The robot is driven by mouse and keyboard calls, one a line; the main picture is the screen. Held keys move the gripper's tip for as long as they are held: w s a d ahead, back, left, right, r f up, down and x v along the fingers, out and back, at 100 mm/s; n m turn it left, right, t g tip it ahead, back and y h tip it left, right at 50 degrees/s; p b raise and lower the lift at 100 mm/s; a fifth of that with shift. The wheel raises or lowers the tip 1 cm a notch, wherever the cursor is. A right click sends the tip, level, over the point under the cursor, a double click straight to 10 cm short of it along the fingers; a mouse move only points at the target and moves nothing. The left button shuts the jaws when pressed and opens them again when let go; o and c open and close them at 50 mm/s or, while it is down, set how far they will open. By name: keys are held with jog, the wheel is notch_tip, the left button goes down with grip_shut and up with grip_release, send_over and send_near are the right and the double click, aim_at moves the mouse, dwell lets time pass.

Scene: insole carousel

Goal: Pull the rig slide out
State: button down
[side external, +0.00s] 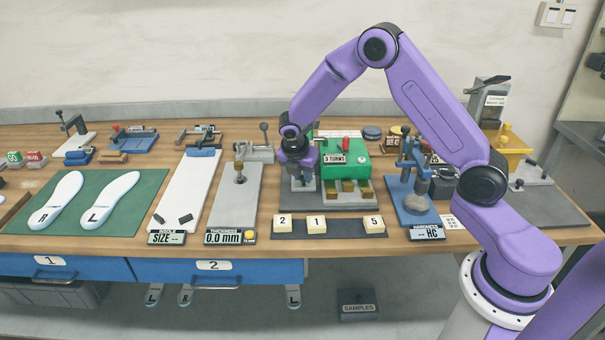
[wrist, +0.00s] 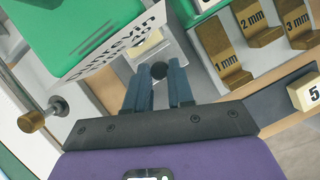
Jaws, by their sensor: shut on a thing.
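The rig is a green-topped machine (side external: 345,160) with a "3 TURNS" label on a grey base at the middle right of the bench. In the wrist view its green body (wrist: 85,30) fills the upper left. A grey metal part (wrist: 190,62), which looks like the slide, sits beside the white lettered label. A small dark round knob (wrist: 158,69) is at its front. My gripper (wrist: 160,80) is shut on this knob, one finger on each side. In the side view my gripper (side external: 303,182) is low at the rig's left front; its fingertips and the knob are hard to make out there.
Brass hooks marked 1 mm, 2 mm and 3 mm (wrist: 228,68) are right of my fingers. Number tiles (side external: 317,224) lie on a dark strip in front. A blue clamp stand (side external: 415,205) is right of the rig; a grey thickness gauge (side external: 236,195) is left.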

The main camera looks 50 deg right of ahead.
jog(key=s+a, duration=0.5)
jog(key=a, duration=0.1)
jog(key=shift+s, duration=0.4)
jog(key=c, duration=1)
grip_release()
jog(key=shift+d, duration=0.1)
jog(key=v, duration=1.7)
jog(key=shift+s+a+r, duration=0.15)
jog(key=shift+a, duration=0.05)
